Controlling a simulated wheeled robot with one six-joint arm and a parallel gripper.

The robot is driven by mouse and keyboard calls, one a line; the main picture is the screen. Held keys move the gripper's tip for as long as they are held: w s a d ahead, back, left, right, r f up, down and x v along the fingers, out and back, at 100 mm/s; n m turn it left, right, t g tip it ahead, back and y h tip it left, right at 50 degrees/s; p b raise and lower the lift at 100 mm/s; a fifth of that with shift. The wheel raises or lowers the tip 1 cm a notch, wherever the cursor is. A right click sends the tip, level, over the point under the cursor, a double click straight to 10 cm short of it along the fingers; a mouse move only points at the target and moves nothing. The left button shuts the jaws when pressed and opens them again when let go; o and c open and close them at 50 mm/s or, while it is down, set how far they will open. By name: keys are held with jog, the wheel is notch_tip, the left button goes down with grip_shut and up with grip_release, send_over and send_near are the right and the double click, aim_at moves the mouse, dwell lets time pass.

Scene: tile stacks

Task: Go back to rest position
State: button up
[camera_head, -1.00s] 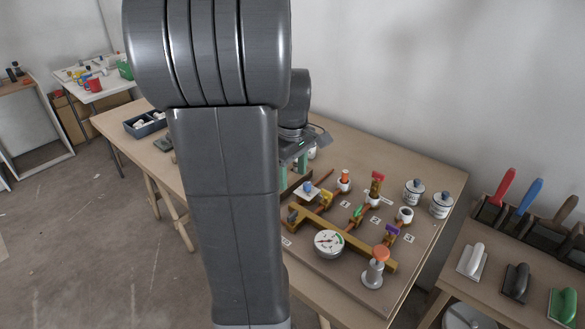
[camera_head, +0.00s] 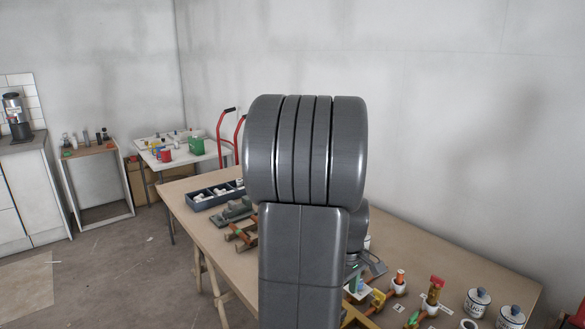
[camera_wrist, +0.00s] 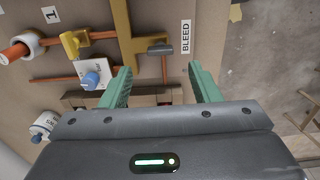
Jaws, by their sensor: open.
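My gripper (camera_wrist: 162,88) is open and empty in the wrist view, its two green fingers spread above the wooden table. Between and beyond the fingers lie copper pipes (camera_wrist: 98,66) and a brass manifold (camera_wrist: 125,30) with a grey lever. A yellow valve handle (camera_wrist: 72,43) and a blue knob (camera_wrist: 92,80) on a white plate are left of the fingers. A "BLEED" label (camera_wrist: 186,37) lies near the right finger.
The workbench (camera_head: 188,210) carries a dark divided tray (camera_head: 215,195), a green-grey device (camera_head: 233,210) and white pots (camera_head: 477,302). A red hand truck (camera_head: 228,130) and a white table (camera_head: 200,158) stand behind. Open floor (camera_head: 120,270) lies to the left.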

notch_tip(320, 180, down, 6)
jog(key=shift+f, duration=0.15)
jog(key=shift+r, duration=0.2)
notch_tip(320, 180, up, 13)
notch_tip(320, 180, down, 14)
jog(key=shift+r, duration=0.25)
jog(key=m, duration=0.4)
jog(key=shift+r, duration=0.1)
jog(key=m, duration=0.9)
jog(key=shift+m+p, duration=0.3)
jog(key=m, duration=0.4)
